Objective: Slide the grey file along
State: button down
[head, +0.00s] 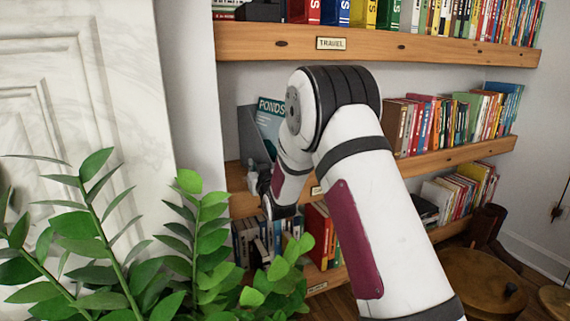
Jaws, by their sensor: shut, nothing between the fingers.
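The grey file (246,133) stands upright at the left end of the middle shelf, close to the side wall of the bookcase. A teal book marked PONDS (269,115) shows in or just behind it. My arm hides the space to the right of the file. My gripper (254,179) is small in the view, just below the visible part of the file and in front of the middle shelf. It is shut and holds nothing. I cannot tell whether it touches the file.
The middle shelf (460,153) carries a row of books on the right. The upper shelf (385,45), labelled TRAVEL, is above my arm, with books along it. Books also stand on the lower shelf. A leafy plant (110,245) fills the lower left, before a marble fireplace (120,60). Round wooden furniture (480,280) is lower right.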

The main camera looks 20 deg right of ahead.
jog(key=shift+d, duration=5.3)
jog(key=shift+d, duration=0.1)
jog(key=shift+d, duration=0.4)
jog(key=shift+d, duration=0.65)
jog(key=shift+d, duration=0.35)
jog(key=shift+d, duration=0.65)
jog(key=shift+d, duration=0.35)
jog(key=shift+d, duration=0.3)
jog(key=shift+d, duration=0.35)
